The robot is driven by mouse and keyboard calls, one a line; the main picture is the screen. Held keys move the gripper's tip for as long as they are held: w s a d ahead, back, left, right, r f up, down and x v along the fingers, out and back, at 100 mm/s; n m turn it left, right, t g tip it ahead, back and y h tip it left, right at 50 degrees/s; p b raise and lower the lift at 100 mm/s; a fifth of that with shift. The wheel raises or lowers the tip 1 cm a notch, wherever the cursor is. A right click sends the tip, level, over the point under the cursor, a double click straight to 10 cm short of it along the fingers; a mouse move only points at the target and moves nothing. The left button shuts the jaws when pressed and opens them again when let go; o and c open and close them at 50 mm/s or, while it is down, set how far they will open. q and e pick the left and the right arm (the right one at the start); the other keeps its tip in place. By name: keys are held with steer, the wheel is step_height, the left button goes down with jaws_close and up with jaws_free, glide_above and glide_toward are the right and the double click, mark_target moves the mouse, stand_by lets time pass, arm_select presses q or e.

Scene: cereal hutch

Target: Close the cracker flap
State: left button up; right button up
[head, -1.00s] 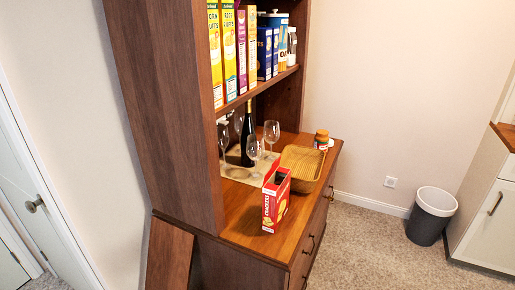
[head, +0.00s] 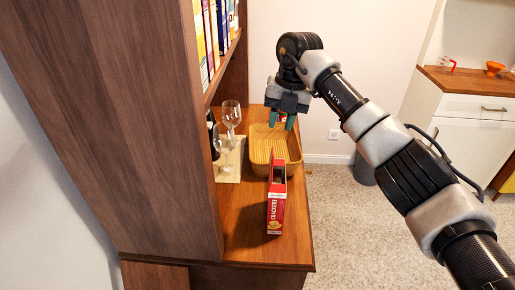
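The red cracker box (head: 275,216) stands upright on the wooden counter of the hutch, its narrow lettered side facing me. Its top looks open, with a dark inside showing and a thin red piece standing up at the far end; the flap's exact angle is too small to tell. My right gripper (head: 282,121) is above the far part of the basket, beyond the box and well apart from it. Its two teal fingers point down and stand apart, and part of the jar seems to show behind them. My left gripper is not in view.
A wicker basket (head: 289,145) sits just behind the box. The hutch's tall side panel (head: 150,120) rises left of the counter. The counter in front of the box is clear.

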glide_above(273, 157)
steer(key=d, duration=0.2)
step_height(273, 157, down, 4)
steer(key=f, duration=0.1)
steer(key=a+f+p, duration=0.1)
steer(key=f, duration=0.3)
steer(key=shift+a+f+p, duration=0.15)
steer(key=shift+a+p, duration=0.15)
steer(key=shift+p, duration=0.1)
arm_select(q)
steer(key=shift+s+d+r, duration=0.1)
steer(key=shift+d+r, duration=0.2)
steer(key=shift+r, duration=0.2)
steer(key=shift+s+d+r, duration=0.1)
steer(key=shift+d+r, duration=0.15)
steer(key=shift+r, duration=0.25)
arm_select(e)
steer(key=shift+f, duration=0.5)
steer(key=shift+c, duration=0.2)
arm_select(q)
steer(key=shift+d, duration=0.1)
arm_select(e)
jaws_close()
